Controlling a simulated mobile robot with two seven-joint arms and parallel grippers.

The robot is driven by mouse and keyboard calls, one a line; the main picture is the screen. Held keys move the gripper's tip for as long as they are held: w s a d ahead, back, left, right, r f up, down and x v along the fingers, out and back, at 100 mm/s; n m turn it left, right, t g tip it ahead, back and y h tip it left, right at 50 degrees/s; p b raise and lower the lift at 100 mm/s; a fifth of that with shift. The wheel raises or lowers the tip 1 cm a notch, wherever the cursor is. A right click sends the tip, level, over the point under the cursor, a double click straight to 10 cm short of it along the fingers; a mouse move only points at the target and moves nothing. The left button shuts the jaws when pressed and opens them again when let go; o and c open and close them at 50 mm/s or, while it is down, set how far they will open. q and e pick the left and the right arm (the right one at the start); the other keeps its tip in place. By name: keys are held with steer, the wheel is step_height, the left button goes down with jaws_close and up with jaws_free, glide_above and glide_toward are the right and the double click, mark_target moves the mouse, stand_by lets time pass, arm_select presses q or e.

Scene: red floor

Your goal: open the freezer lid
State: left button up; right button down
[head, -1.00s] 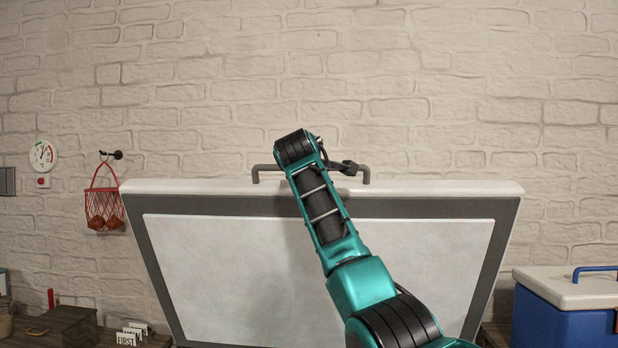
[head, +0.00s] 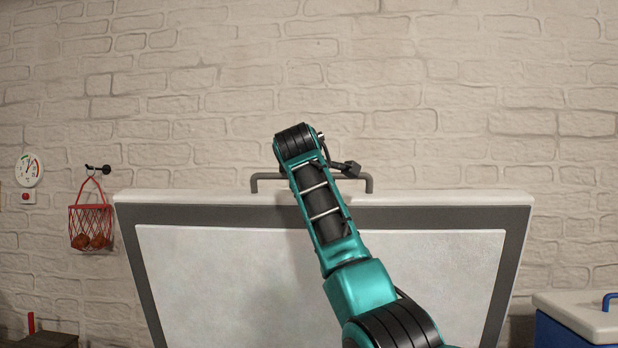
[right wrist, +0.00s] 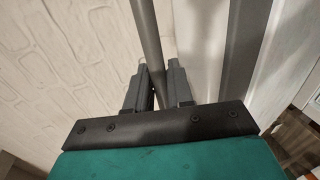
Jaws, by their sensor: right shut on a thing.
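The freezer lid (head: 430,270) stands raised and steeply tilted, its pale inner panel and grey border facing me. A grey bar handle (head: 266,176) sits along its white top edge. My right arm reaches up across the lid to this handle. In the right wrist view, the fingers of my right gripper (right wrist: 155,80) are closed around the handle bar (right wrist: 146,35). In the head view the arm hides the fingers. The freezer body is below the picture. My left gripper is in neither view.
A white brick wall (head: 450,90) is behind the lid. A red net bag (head: 90,226) hangs from a hook at left, beside a round dial (head: 29,169). A blue cooler with a white lid (head: 585,315) stands at lower right.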

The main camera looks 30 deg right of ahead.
steer(key=c, duration=1.2)
jaws_free()
steer(key=shift+o, duration=0.2)
steer(key=b+v, duration=0.3)
steer(key=v, duration=1)
steer(key=shift+a, duration=0.1)
